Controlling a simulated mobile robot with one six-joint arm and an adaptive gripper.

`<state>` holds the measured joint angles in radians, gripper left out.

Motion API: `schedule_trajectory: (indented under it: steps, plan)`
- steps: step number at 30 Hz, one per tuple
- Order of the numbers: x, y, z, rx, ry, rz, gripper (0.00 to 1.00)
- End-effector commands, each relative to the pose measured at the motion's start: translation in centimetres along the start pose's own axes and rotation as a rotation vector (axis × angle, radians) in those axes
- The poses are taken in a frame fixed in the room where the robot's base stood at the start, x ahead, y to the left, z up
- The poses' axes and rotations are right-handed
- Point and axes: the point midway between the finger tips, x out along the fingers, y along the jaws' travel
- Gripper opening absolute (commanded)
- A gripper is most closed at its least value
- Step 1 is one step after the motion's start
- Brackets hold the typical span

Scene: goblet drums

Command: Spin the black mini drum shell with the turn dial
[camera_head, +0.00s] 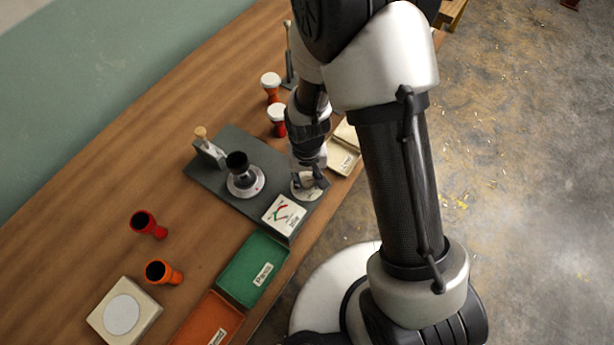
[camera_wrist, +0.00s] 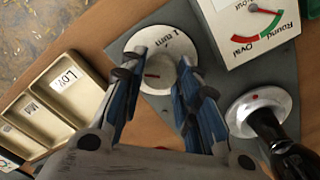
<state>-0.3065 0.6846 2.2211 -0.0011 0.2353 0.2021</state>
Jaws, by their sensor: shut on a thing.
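The black mini drum shell (camera_head: 237,162) stands upright on a round pale turntable (camera_head: 246,188) on a dark grey base. My gripper (camera_head: 310,181) points down at the dial. Its fingers (camera_wrist: 160,68) are shut on the knob, one on each side.
A white gauge (camera_head: 284,214) with red and green arcs, marked "Round" and "Oval" (camera_wrist: 250,40), sits beside the dial. A wooden-topped post (camera_head: 206,143) stands behind the shell. Green (camera_head: 253,272) and orange (camera_head: 208,320) trays, red (camera_head: 148,224) and orange (camera_head: 163,272) drums lie left.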

Motion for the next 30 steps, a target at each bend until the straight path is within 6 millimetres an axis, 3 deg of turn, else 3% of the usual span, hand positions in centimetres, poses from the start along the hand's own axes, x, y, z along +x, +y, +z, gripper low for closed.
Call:
schedule_trajectory:
  steps: [11,30]
  plan:
    - [-0.02,0.00,0.00,0.208,-0.001,0.000,0.06]
    - [-0.02,-0.01,0.01,0.813,-0.001,0.000,0.06]
